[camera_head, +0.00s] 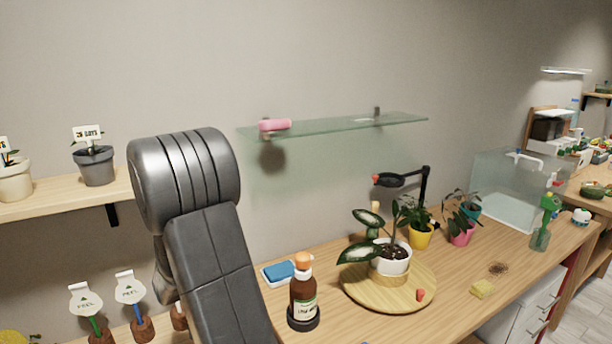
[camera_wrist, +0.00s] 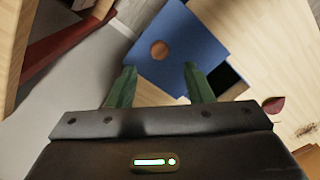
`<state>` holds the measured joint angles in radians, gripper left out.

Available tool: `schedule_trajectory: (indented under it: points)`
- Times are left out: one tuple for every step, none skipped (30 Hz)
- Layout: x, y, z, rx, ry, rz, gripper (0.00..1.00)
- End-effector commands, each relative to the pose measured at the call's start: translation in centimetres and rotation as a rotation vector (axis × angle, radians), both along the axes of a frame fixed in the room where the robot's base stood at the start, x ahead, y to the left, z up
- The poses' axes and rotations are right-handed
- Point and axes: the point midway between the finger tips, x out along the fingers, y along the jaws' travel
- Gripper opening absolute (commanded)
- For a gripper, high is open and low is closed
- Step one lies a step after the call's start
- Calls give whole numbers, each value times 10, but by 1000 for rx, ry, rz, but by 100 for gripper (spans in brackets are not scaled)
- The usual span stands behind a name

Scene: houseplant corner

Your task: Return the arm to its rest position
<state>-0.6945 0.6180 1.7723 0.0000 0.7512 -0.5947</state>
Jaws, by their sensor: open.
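My gripper (camera_wrist: 158,82) shows in the wrist view with its two green fingers apart and nothing between them. Beyond the fingers is a blue flat thing (camera_wrist: 184,44) with a round brown spot on it. In the head view a large grey link of my arm stands raised at the left of centre, in front of the wall. My gripper is not visible in the head view.
A wooden bench (camera_head: 430,300) holds a round board (camera_head: 355,295) with a white-potted plant (camera_head: 390,258), a brown bottle (camera_head: 303,295), a blue sponge (camera_head: 279,271) and a glass tank (camera_head: 505,190). A glass shelf (camera_head: 340,128) hangs above. A wooden shelf (camera_head: 50,207) with pots is at left.

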Motion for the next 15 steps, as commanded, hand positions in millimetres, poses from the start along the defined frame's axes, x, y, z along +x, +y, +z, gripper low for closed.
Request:
schedule_trajectory:
  points:
    - [-1,-1,-10,-4,4,0,47]
    - [-1,-1,-15,-3,4,0,47]
    - [-1,-1,-22,-4,4,0,47]
    - [-1,-1,-26,-3,4,0,47]
    - [-1,-1,-31,-3,4,0,47]
    - [-1,-1,-38,-3,4,0,47]
    - [-1,-1,-42,-3,3,0,47]
    - [-1,-1,-47,-3,4,0,47]
    - [-1,-1,-53,-3,3,0,47]
    - [-1,-1,-57,-3,4,0,47]
    - [-1,-1,-62,-3,3,0,47]
    - [-1,-1,-68,-3,4,0,47]
    - [-4,8,-63,-1,1,5,47]
    - [-7,13,-62,0,0,6,47]
    - [-11,20,-62,0,0,6,47]
